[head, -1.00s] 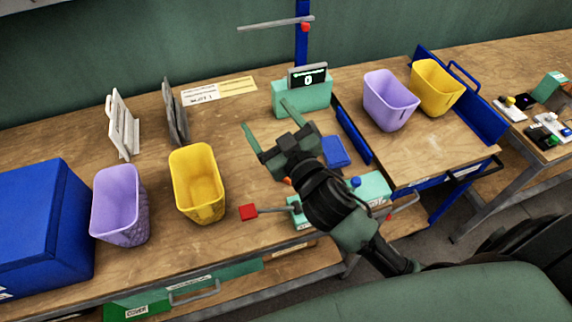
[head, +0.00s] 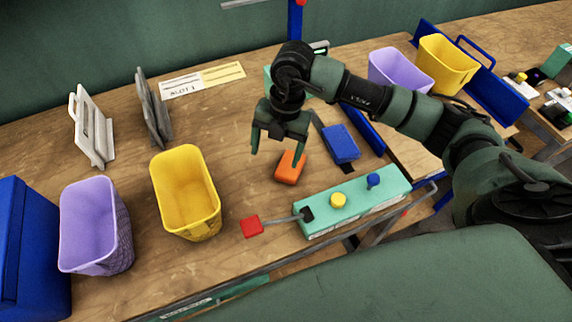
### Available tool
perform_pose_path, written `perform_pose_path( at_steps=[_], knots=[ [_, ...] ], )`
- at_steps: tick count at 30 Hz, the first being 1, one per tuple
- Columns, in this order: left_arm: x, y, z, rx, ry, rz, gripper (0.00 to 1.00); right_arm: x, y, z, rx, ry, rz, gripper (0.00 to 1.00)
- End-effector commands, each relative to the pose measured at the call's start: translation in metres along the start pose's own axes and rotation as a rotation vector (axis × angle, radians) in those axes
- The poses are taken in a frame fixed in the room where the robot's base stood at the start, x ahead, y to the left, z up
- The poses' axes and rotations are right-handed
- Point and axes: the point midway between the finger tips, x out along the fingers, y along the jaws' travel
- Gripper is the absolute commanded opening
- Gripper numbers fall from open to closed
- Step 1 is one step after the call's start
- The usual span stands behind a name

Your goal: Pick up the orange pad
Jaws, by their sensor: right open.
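The orange pad (head: 290,167) is a small block lying on the wooden table, in the middle of the head view. My right gripper (head: 275,156) is open and points down at it, with its fingers green and empty. The fingertips appear just above and behind the pad; one finger overlaps the pad's upper right edge in the picture. I cannot tell the exact height of the gripper above the table. My left gripper is not in view.
A blue pad (head: 341,144) lies right of the orange pad. A teal press base (head: 355,200) with yellow and blue buttons and a red-tipped lever (head: 252,227) is in front. A yellow bin (head: 186,193) and a purple bin (head: 96,226) stand left.

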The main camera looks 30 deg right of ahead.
Motion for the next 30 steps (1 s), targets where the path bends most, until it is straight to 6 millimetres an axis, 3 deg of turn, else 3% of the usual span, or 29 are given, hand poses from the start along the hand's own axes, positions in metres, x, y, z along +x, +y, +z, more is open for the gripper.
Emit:
perform_pose_path(
  at_steps=[1,3,6,14,22,30],
  knots=[
    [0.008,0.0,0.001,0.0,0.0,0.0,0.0,0.002,-0.011,0.016,0.032,-0.05,-0.047,0.8],
    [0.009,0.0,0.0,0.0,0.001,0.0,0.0,-0.002,-0.023,0.03,0.068,-0.097,-0.094,0.8],
    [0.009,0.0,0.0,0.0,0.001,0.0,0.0,-0.002,-0.031,0.038,0.093,-0.125,-0.127,0.8],
    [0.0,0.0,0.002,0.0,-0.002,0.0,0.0,0.023,-0.035,0.039,0.093,-0.125,-0.131,0.8],
    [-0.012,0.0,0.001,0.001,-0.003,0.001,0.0,0.062,-0.04,0.039,0.093,-0.123,-0.13,0.8],
    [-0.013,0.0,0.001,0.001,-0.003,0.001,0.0,0.072,-0.04,0.041,0.091,-0.125,-0.127,0.8]
  ],
)
